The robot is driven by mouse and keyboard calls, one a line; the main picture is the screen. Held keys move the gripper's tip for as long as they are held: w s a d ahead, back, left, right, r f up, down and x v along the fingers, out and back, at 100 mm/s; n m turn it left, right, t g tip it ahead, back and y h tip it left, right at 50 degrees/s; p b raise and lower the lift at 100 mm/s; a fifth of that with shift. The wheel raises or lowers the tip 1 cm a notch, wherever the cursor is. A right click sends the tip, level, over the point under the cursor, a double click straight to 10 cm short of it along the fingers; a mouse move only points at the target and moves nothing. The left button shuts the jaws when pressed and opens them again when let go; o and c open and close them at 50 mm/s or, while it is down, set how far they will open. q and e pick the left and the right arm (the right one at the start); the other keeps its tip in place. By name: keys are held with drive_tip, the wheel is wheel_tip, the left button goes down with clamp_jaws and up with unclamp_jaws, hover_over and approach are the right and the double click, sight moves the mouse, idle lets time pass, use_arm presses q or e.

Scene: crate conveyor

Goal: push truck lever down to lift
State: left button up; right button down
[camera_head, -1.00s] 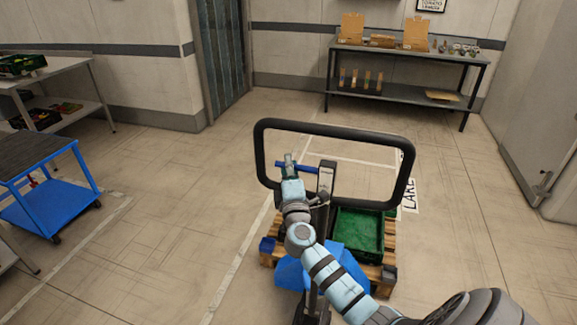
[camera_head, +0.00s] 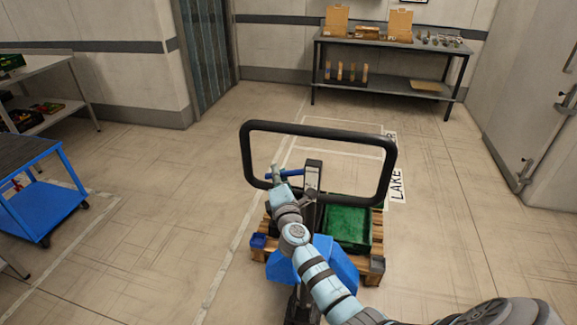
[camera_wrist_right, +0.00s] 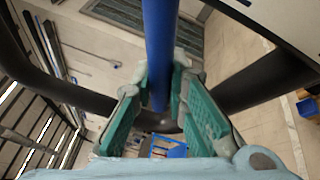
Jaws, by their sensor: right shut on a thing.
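The truck (camera_head: 313,180) stands in the middle of the head view, with a black loop handle (camera_head: 320,129) around its top. Its blue lever (camera_head: 294,172) sticks out to the left of the post inside the loop. My right gripper (camera_head: 277,174) is shut on the blue lever. In the right wrist view the lever (camera_wrist_right: 160,35) runs between the teal fingers of the right gripper (camera_wrist_right: 161,78). The fingers partly hide the lever's held part. My left gripper is not in view.
A wooden pallet (camera_head: 375,250) with a green crate (camera_head: 350,204) sits at the truck's front. A blue cart (camera_head: 45,209) is at the left, and a grey table (camera_head: 392,48) stands at the back wall. The floor between them is clear.

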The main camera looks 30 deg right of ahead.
drive_tip(key=shift+f, duration=0.1)
drive_tip(key=c, duration=1.6)
unclamp_jaws()
drive_tip(key=shift+o, duration=0.2)
drive_tip(key=shift+a, duration=0.1)
